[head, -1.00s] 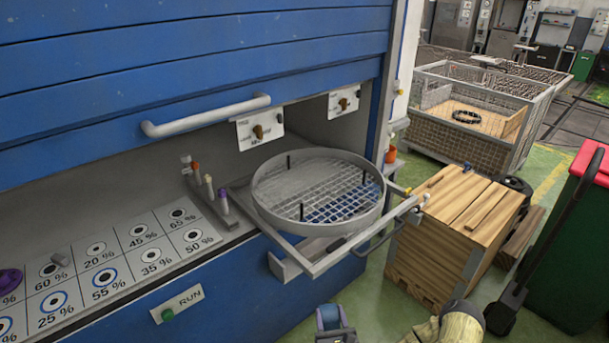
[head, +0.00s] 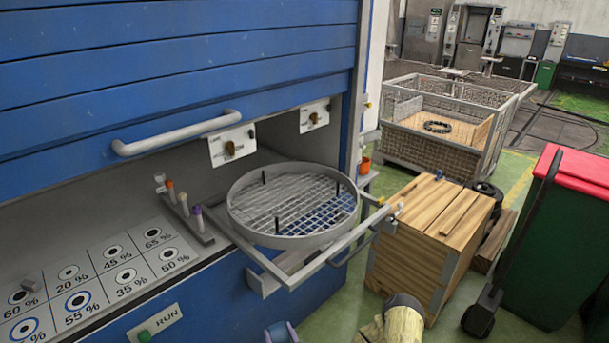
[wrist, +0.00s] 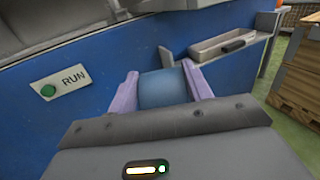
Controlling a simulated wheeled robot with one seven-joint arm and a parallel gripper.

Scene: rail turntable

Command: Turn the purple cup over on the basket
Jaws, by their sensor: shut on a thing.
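The round grey wire-mesh basket (head: 290,241) sits on a pulled-out frame in front of the blue cabinet, in the middle of the head view. It looks empty apart from several dark upright pins. My gripper shows at the bottom edge of the head view (head: 281,333), in front of the cabinet and nearer than the basket. In the wrist view, my gripper (wrist: 160,72) has its two lilac fingers shut on a smooth blue thing (wrist: 163,90). Only one side of it shows, so I cannot tell whether it is a cup. No clearly purple cup is in view now.
A percent-marked panel (head: 88,262) lies at left, with a rack of small coloured-topped pieces (head: 184,212) beside the basket. A RUN button (head: 145,335) is on the cabinet front. A wooden crate (head: 425,225) and a green bin (head: 550,240) stand at right. Green floor shows between.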

